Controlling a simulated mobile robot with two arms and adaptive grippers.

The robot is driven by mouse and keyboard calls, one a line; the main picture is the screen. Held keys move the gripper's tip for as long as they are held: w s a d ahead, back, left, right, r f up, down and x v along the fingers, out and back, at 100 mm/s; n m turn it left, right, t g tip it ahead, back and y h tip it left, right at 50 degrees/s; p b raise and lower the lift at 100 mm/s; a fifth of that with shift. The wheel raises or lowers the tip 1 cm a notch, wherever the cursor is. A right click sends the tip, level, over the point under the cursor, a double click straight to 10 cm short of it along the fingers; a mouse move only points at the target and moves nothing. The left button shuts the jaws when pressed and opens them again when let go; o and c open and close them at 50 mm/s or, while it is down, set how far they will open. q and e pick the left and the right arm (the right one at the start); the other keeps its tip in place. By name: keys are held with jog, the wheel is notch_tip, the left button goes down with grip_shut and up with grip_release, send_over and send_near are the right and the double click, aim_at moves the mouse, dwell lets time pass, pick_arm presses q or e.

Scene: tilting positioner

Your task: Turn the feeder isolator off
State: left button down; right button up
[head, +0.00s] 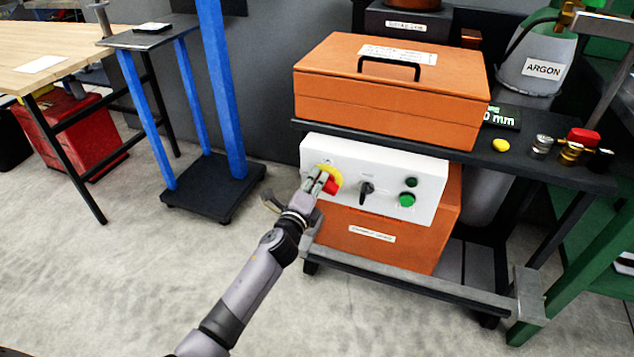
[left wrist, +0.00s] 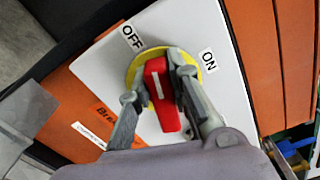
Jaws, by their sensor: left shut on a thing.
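The feeder isolator is a red handle (left wrist: 161,92) on a yellow disc (left wrist: 135,72), mounted on a white panel face (left wrist: 105,68). The panel carries an OFF label (left wrist: 132,37) and an ON label (left wrist: 208,60). The handle's upper end points between the two labels, nearer OFF. In the head view the red handle (head: 331,187) shows partly behind my fingers at the panel's left end. My left gripper (head: 320,178) is shut on the handle. In the left wrist view its fingers (left wrist: 156,92) lie on either side of the handle. My right gripper is not in view.
The white panel (head: 425,203) also has a black selector knob (head: 367,190) and green buttons (head: 407,200). An orange box (head: 385,105) sits on the dark shelf above. A blue-legged stand (head: 215,185) is to the left. The floor in front is clear.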

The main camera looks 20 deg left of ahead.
pick_arm(q)
jog(key=shift+f+n, duration=0.25)
jog(key=shift+n, duration=0.85)
jog(key=shift+f+n, duration=0.1)
jog(key=shift+n, duration=0.4)
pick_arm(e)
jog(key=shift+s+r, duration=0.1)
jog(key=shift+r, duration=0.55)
pick_arm(q)
jog(key=c, duration=1.5)
grip_release()
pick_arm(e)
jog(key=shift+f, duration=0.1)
pick_arm(q)
jog(key=shift+s, duration=0.15)
jog(key=s, duration=1.1)
jog(key=shift+s+a, duration=0.25)
jog(key=shift+s, duration=0.1)
